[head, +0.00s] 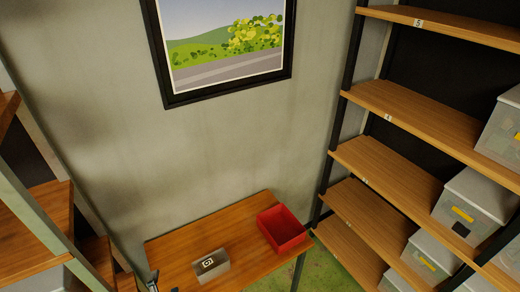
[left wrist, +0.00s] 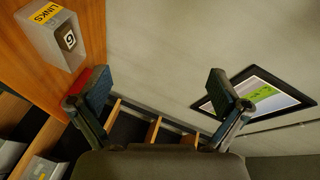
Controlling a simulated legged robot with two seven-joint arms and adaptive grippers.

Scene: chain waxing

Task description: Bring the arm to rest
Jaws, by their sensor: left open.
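My left gripper (left wrist: 158,93) is open in the left wrist view, its two dark fingers wide apart with nothing between them. In the head view only a small part of the left gripper (head: 153,284) shows at the bottom edge, by the table's left end. The wooden table (head: 195,242) stands against the wall. A small grey box (head: 211,265) with a black-and-white marker stands on it. In the left wrist view the box (left wrist: 58,35) has a yellow LINKS label and is apart from the fingers. My right gripper is in neither view.
A red open bin (head: 281,229) stands at the table's right end. A shelf unit (head: 400,120) with several grey lidded boxes (head: 472,205) fills the right side. Another shelf (head: 45,215) stands at the left. A framed picture (head: 225,45) hangs on the wall.

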